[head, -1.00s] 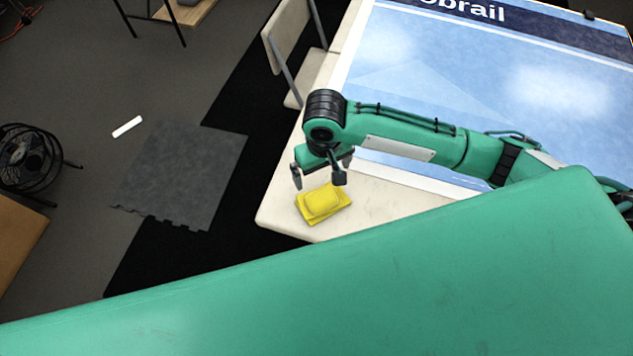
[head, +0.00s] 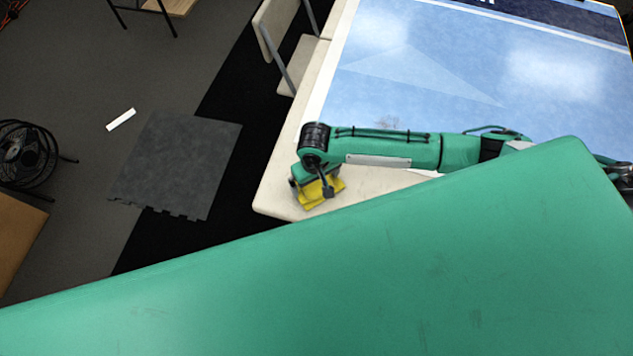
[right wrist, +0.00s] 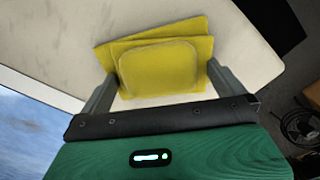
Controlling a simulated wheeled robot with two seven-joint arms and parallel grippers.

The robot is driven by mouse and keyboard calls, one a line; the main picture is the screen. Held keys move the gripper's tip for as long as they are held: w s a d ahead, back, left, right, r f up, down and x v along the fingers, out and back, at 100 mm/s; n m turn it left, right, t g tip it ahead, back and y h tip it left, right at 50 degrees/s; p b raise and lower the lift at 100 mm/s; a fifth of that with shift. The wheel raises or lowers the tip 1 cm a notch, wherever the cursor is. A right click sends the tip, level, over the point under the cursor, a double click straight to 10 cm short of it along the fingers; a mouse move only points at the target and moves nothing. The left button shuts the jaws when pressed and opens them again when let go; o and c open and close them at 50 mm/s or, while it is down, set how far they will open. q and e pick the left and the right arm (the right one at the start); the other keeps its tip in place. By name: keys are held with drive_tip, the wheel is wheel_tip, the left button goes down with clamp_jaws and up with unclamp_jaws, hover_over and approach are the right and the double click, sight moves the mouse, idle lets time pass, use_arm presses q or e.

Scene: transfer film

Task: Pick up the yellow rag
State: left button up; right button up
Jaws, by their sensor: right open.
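The yellow rag (head: 336,187) lies folded on the pale table near its left front corner, partly hidden under my right gripper in the head view. In the right wrist view the rag (right wrist: 158,66) shows as a stacked, folded cloth. My right gripper (head: 312,192) is over the rag, pointing down. In the right wrist view its two fingers (right wrist: 160,88) are apart, one on each side of the rag's near part. I cannot tell whether they touch it. My left gripper is not in view.
The pale table (head: 277,190) has its left edge and corner close to the rag. A blue printed panel (head: 450,70) covers much of the table behind my right arm. A chair (head: 275,35) stands at the table's far left. A dark mat (head: 180,165) and a fan (head: 25,155) are on the floor.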

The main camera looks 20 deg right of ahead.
drive_tip(key=shift+f, duration=0.15)
drive_tip(key=c, duration=1)
wheel_tip(320, 180, up, 20)
drive_tip(key=shift+b, duration=0.7)
drive_tip(key=shift+o, duration=0.5)
